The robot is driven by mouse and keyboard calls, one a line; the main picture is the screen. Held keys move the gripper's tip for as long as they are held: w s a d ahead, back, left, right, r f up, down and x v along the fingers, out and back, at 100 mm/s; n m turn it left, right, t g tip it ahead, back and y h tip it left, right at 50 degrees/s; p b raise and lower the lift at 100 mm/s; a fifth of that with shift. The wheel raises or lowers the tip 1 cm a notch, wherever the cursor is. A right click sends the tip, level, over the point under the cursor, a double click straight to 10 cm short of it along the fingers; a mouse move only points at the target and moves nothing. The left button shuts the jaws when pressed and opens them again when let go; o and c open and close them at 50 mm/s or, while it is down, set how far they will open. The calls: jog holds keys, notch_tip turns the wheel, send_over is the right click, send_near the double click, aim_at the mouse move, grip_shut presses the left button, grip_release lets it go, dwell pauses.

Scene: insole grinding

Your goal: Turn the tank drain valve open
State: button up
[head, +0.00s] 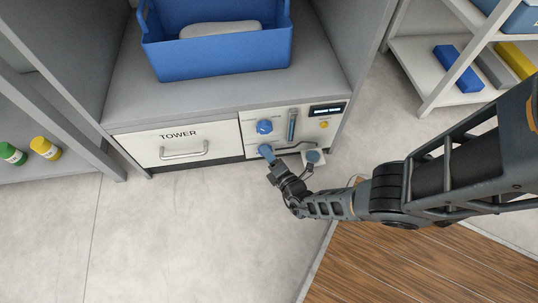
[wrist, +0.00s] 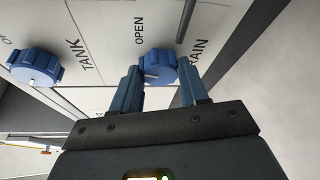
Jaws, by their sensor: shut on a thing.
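The drain valve is a ribbed blue knob (wrist: 158,66) on the white panel, with a pale mark on its face. In the wrist view, the words TANK and part of DRAIN lie on either side of it, with OPEN just above. My gripper (wrist: 162,88) has its two blue fingers on either side of the knob and is shut on it. In the head view, my gripper (head: 267,151) is at the lower left of the control panel (head: 250,118). There its fingers largely hide the knob.
Another blue knob (head: 264,127) sits just above my gripper. The TOWER drawer (head: 180,138) is left. A blue bin (head: 215,62) stands on the counter above. The floor in front is clear.

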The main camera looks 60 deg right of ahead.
jog(key=shift+s+d+f+m, duration=0.1)
jog(key=shift+m, duration=0.4)
dwell(0.7)
jog(key=o, duration=1.1)
jog(key=shift+c, duration=0.2)
